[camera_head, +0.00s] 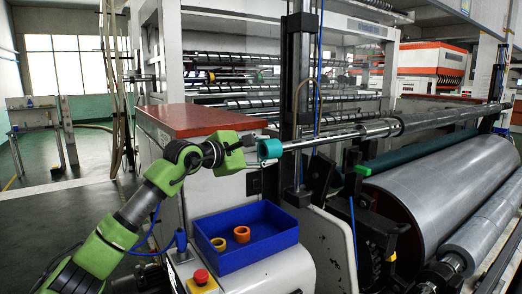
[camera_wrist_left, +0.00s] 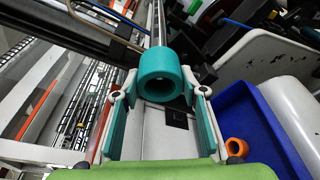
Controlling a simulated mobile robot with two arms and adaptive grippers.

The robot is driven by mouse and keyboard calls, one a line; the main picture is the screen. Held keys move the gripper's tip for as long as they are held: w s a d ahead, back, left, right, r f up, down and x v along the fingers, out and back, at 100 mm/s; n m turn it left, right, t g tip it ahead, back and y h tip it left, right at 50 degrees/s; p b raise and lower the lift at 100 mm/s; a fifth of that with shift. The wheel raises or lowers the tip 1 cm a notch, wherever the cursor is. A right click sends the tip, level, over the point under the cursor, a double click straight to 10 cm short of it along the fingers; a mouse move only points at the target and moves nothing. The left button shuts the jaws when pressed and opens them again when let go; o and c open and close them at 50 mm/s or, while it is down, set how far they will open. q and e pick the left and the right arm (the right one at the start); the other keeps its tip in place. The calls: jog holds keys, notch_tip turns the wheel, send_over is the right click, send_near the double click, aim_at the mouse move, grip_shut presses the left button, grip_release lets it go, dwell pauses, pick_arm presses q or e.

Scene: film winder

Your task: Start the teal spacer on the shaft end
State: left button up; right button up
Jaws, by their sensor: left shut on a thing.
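The teal spacer (camera_head: 270,149) is a short thick ring at the near left end of the long steel shaft (camera_head: 345,135). My left gripper (camera_head: 256,145) is shut on it from the left. In the left wrist view the spacer (camera_wrist_left: 164,63) sits between the tips of the teal-padded fingers, its bore facing the camera. The shaft (camera_wrist_left: 157,22) runs away behind it, roughly in line. The shaft end is hidden behind the spacer, so I cannot tell whether it is inside the bore or only close to it. My right gripper is out of view.
A red-topped cabinet (camera_head: 195,119) is behind my arm. A dark upright post (camera_head: 297,85) and large grey roll (camera_head: 450,190) stand to the right.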

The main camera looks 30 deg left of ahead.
pick_arm(q)
jog(key=shift+w+d+p, duration=0.5)
jog(key=shift+w+d, duration=0.05)
jog(key=shift+w, duration=0.35)
dwell(0.7)
jog(key=shift+r, duration=0.1)
